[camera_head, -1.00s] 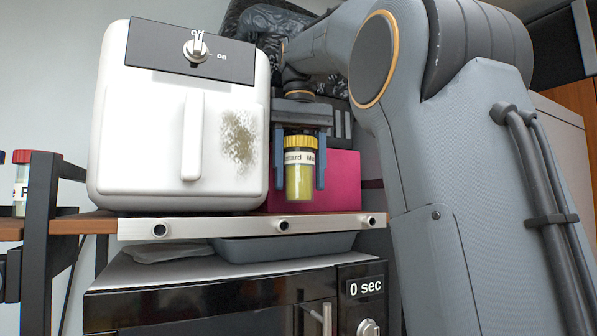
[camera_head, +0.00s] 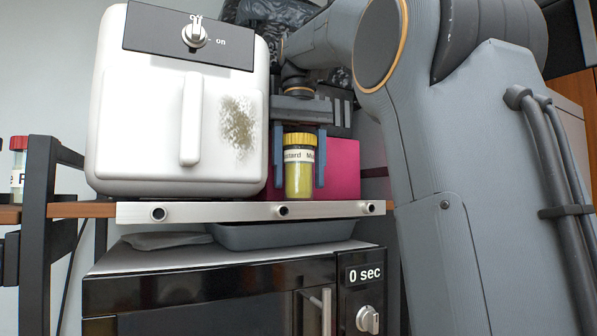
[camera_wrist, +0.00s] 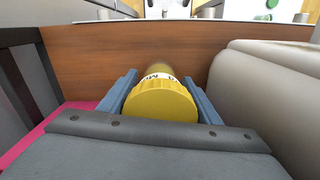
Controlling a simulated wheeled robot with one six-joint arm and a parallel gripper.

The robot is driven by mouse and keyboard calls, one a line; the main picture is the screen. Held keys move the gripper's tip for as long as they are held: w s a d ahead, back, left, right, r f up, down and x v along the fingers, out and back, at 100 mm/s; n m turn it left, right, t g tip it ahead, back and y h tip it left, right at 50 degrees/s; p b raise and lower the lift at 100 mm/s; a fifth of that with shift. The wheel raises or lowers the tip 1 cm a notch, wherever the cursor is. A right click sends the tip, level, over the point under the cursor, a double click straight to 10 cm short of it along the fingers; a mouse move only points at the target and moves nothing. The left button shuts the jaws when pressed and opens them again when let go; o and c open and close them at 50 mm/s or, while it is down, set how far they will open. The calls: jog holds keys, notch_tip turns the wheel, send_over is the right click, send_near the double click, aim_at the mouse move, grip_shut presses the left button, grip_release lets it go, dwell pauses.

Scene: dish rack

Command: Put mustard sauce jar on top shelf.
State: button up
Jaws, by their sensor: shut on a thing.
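The mustard sauce jar (camera_head: 299,178) has a yellow lid, a white label and yellow contents. It is upright beside the white air fryer, at the front of the wooden top shelf (camera_head: 85,210). Its base shows just above the shelf's metal front rail; I cannot tell whether it touches the shelf. My gripper (camera_head: 300,163) is shut on the jar from above, one blue finger on each side. In the wrist view, the jar's lid (camera_wrist: 160,101) shows between the fingers (camera_wrist: 160,96), over the wooden shelf surface (camera_wrist: 75,60).
The white air fryer (camera_head: 150,120) stands close to the left of my gripper. A magenta box (camera_head: 343,165) is behind and right of the jar. Below the shelf are a grey tray (camera_head: 290,236) and a black microwave (camera_head: 200,290). A red-lidded jar (camera_head: 18,165) stands at far left.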

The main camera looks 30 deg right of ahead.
jog(key=o, duration=1.4)
